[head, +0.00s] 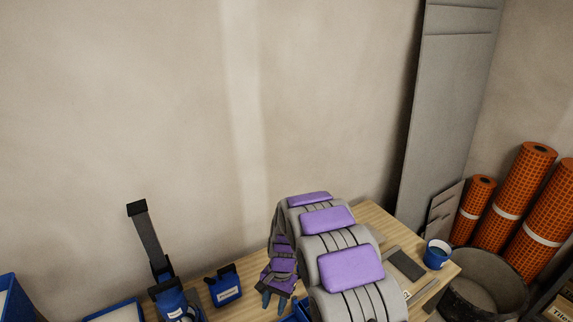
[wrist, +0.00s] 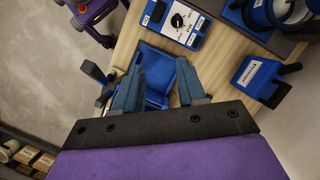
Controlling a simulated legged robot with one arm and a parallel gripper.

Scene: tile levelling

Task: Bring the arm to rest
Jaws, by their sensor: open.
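My arm, grey with purple pads, reaches over the wooden workbench (head: 390,222) in the head view. My gripper (head: 274,298) hangs at its end, pointing down, and is partly hidden by the arm. In the wrist view my gripper (wrist: 158,68) is open, its two blue-grey fingers apart. A blue tray-like holder (wrist: 155,90) shows between and beyond the fingers. I see nothing held between them. I cannot tell whether the fingertips touch the holder.
A blue box with a dial (wrist: 178,20) and a labelled blue holder (wrist: 262,78) lie near the gripper. A tall dark tool (head: 146,235) stands at left. A blue cup (head: 436,254), a dark bucket (head: 485,285) and orange rolls (head: 520,195) are at right. The wall (head: 150,100) rises behind the bench.

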